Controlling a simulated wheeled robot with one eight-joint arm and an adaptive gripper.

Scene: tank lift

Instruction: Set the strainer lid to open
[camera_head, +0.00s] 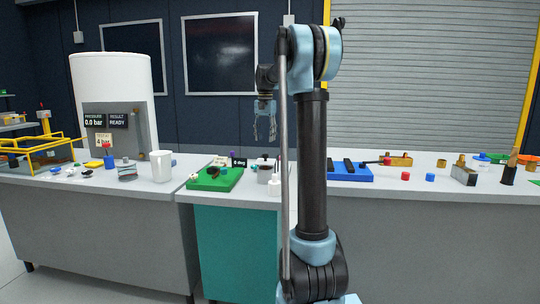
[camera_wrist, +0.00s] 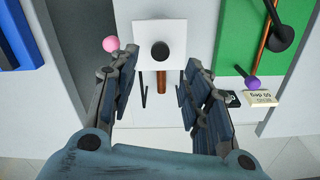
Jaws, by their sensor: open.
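A small pale box with a black knob on top, which looks like the strainer with its lid (camera_head: 265,171), stands on the middle bench. In the wrist view its white square lid (camera_wrist: 180,28) lies flat and looks closed, with the round black knob (camera_wrist: 160,51) near its edge. A brown bar (camera_wrist: 161,78) sticks out just below the lid. My gripper (camera_head: 265,128) hangs above the box, fingers pointing down and apart. In the wrist view my gripper (camera_wrist: 163,72) is open and empty, its fingers on either side of the knob and apart from it.
A green board (camera_head: 214,179) with a black-knobbed lever lies to the left. A small angle display (camera_head: 239,162) stands near the strainer. A pink ball (camera_wrist: 111,44) is close to my left finger.

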